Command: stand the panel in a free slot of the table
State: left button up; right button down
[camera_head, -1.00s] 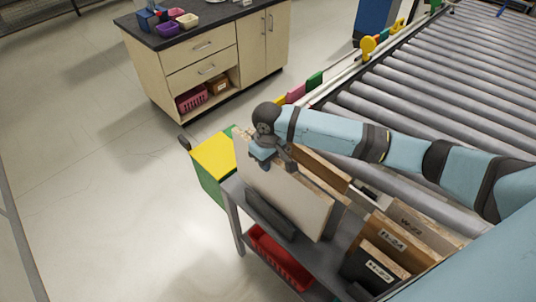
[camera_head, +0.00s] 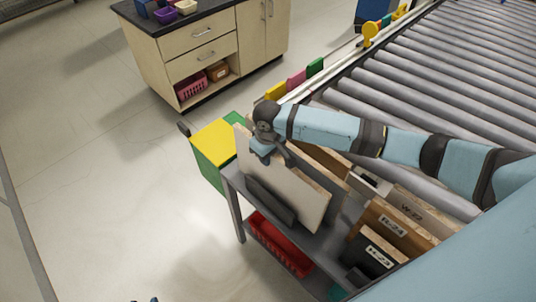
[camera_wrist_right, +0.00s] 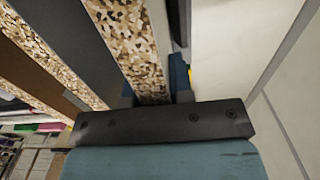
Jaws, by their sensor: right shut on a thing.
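The pale panel (camera_head: 292,188) stands nearly upright over the left part of the grey table (camera_head: 234,185). My right gripper (camera_head: 268,148) is shut on its upper left corner. The panel's lower edge is partly hidden behind a dark grey divider (camera_head: 270,200), so I cannot tell whether it rests on the table. In the right wrist view, the speckled chipboard edge of the panel (camera_wrist_right: 130,40) runs between the fingers of the gripper (camera_wrist_right: 152,98). Another chipboard edge (camera_wrist_right: 50,55) runs beside it with a gap between.
Labelled panels H-24 (camera_head: 392,226) and H-23 (camera_head: 378,252) stand at the table's right. A red basket (camera_head: 278,245) sits on its lower shelf. A yellow-topped green box (camera_head: 215,142) stands at the left end. The roller conveyor (camera_head: 430,80) lies behind. Floor at left is clear.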

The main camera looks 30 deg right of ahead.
jog(key=c, duration=0.9)
grip_release()
jog(key=shift+r, duration=0.1)
pick_arm(q)
jog(key=shift+w+d+r, duration=0.1)
jog(key=shift+w+r, duration=0.05)
jog(key=shift+w, duration=0.1)
